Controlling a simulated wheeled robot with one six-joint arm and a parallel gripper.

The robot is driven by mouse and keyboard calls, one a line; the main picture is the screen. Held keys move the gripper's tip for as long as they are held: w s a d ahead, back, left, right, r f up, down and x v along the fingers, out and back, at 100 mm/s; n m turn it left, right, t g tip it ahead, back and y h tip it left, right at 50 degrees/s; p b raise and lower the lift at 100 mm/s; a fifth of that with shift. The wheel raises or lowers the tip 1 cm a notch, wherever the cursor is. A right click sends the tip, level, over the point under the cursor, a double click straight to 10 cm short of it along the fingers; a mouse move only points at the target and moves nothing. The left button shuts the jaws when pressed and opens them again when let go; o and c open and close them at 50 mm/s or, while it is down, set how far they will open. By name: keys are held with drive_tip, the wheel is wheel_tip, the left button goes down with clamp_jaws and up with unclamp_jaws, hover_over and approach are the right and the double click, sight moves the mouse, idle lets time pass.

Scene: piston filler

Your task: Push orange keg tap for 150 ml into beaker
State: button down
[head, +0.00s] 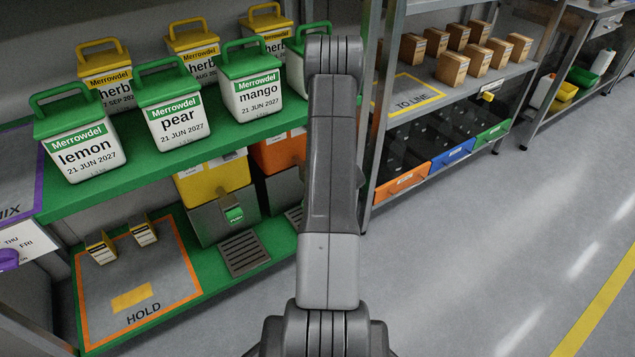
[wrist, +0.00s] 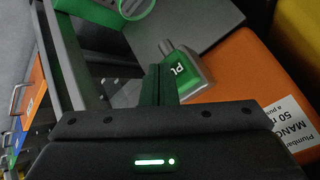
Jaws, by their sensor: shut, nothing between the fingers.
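The orange keg (head: 278,152) stands on the lower green shelf in the head view, partly hidden behind my arm. In the wrist view the orange keg (wrist: 250,75) fills the right side and bears a white label. Its tap (wrist: 188,75) has a green push face with partly visible white letters. My gripper (wrist: 161,72) is shut and empty, its fingertips beside the tap's left edge in the picture; contact cannot be told. A clear round vessel with a green rim, apparently the beaker (wrist: 133,12), is cut off at the wrist view's top. My arm hides the gripper in the head view.
A yellow keg (head: 214,180) with a green tap stands left of the orange one, a drip grate (head: 243,253) before it. Lidded tubs, including pear (head: 179,122), fill the shelf above. A HOLD mat (head: 160,275) lies left. A rack with colored bins (head: 403,180) stands right.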

drive_tip(key=shift+w+a, duration=0.15)
drive_tip(key=shift+w, duration=0.05)
idle(0.6)
drive_tip(key=shift+s+d, duration=0.65)
drive_tip(key=shift+s, duration=0.25)
drive_tip(key=shift+s, duration=0.1)
drive_tip(key=s+d, duration=0.1)
drive_tip(key=s, duration=0.1)
drive_tip(key=s+d, duration=0.2)
drive_tip(key=shift+w, duration=0.1)
idle(3.2)
